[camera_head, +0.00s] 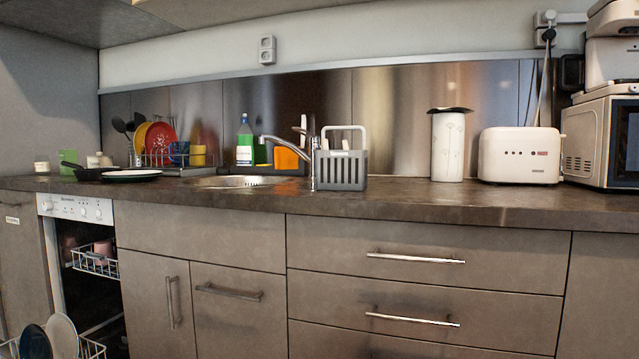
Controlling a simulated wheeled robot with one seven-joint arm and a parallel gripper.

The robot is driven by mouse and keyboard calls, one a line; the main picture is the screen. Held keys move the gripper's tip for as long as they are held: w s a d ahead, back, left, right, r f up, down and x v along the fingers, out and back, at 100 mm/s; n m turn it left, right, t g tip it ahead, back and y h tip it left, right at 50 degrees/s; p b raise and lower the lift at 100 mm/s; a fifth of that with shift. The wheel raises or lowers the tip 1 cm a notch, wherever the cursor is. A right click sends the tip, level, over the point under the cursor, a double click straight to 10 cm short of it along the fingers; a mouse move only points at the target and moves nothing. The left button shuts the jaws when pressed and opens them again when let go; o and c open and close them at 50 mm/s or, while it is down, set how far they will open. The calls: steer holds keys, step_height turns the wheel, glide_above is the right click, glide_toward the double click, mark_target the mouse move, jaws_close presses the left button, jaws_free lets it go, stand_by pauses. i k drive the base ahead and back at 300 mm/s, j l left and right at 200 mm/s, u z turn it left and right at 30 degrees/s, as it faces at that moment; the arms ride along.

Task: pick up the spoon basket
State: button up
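The spoon basket (341,170) is a grey slatted basket with a white arched handle. It stands upright on the dark countertop, just right of the sink tap, near the middle of the picture. Its inside is mostly hidden by its front wall; something pale shows just above the rim. The metal tap (312,155) stands right beside its left side, and I cannot tell whether they touch. My gripper is not in view.
A white canister (448,147) and white toaster (519,155) stand to the right. The sink (240,182), a green-labelled bottle (245,142) and a dish rack (165,158) are left. The dishwasher (77,208) is open below. Counter between basket and canister is clear.

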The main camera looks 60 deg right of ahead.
mark_target(342, 170)
steer(key=z, duration=2.25)
